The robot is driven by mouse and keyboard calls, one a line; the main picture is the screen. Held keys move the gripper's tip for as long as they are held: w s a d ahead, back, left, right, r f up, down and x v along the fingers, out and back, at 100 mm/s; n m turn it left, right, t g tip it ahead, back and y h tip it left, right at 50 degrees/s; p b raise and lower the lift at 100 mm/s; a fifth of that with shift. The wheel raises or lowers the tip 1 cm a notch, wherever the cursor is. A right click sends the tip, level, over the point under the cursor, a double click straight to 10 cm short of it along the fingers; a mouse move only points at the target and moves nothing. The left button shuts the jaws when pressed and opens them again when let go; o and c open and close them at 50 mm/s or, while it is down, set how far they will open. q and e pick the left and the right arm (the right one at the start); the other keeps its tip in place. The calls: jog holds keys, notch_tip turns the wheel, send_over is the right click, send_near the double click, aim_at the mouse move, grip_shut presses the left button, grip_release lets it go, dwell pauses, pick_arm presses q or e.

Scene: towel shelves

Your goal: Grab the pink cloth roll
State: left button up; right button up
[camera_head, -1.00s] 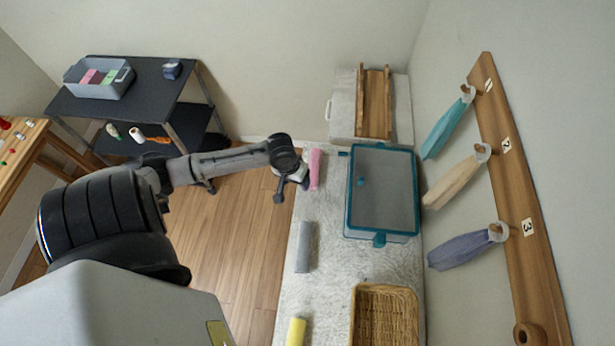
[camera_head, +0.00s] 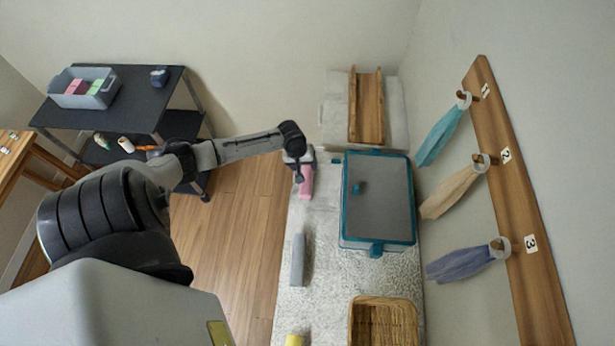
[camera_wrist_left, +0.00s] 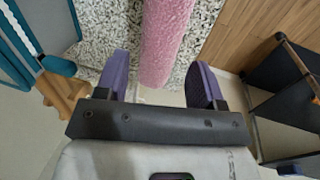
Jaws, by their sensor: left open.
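The pink cloth roll (camera_head: 306,182) lies on the speckled counter (camera_head: 322,220) near its left edge in the head view. My left gripper (camera_head: 299,172) is over its far end and hides part of it. In the left wrist view the pink roll (camera_wrist_left: 166,40) runs from the top edge down to between the two purple fingers of my open left gripper (camera_wrist_left: 160,88). The fingers stand apart on either side of the roll's end, with gaps. My right gripper is not in view.
A grey roll (camera_head: 298,260) and a yellow roll (camera_head: 294,340) lie nearer on the counter. A teal-rimmed bin (camera_head: 378,243), a wicker basket (camera_head: 384,301) and a wooden rack (camera_head: 366,105) stand right of the pink roll. Towels hang from a wall board (camera_head: 512,190).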

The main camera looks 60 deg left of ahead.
aim_at(306, 169)
pick_arm(q)
jog(key=shift+x, duration=2.6)
jog(key=shift+w, duration=0.1)
jog(key=shift+c, duration=0.3)
jog(key=shift+r, duration=0.1)
jog(key=c, duration=0.5)
